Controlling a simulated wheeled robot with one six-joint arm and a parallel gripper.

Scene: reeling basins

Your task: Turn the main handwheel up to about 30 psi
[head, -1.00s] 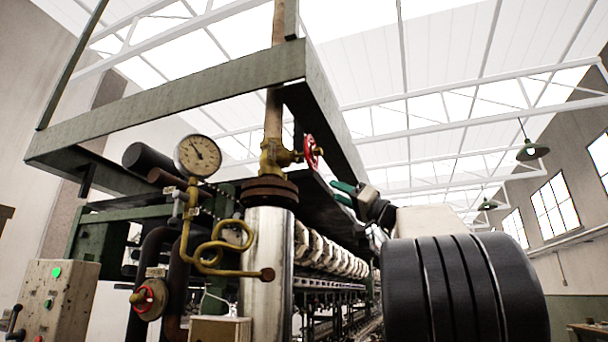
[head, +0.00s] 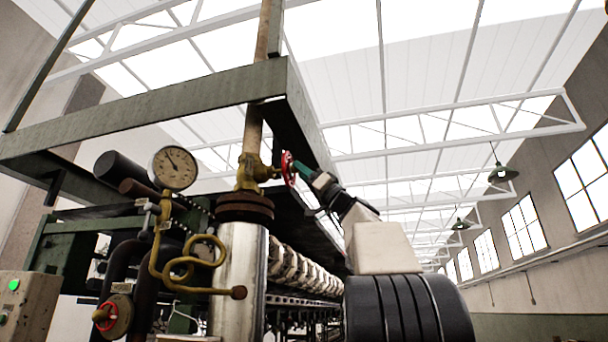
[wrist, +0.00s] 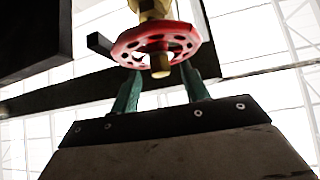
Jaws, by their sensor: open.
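The red main handwheel (head: 289,169) sits on the right side of the brass valve (head: 250,172) on the vertical pipe. In the wrist view the handwheel (wrist: 157,45) shows its perforated red face and brass hub. My gripper (head: 303,170) is at the handwheel from the right. In the wrist view its green fingers (wrist: 158,75) stand apart, one toward each side of the rim. Whether they touch the rim I cannot tell. The pressure gauge (head: 175,168) faces me left of the valve; its needle points to the upper left, and its numbers are too small to read.
A control box (head: 28,308) with a green light stands at lower left. A dark green beam (head: 150,108) runs overhead, close to the valve.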

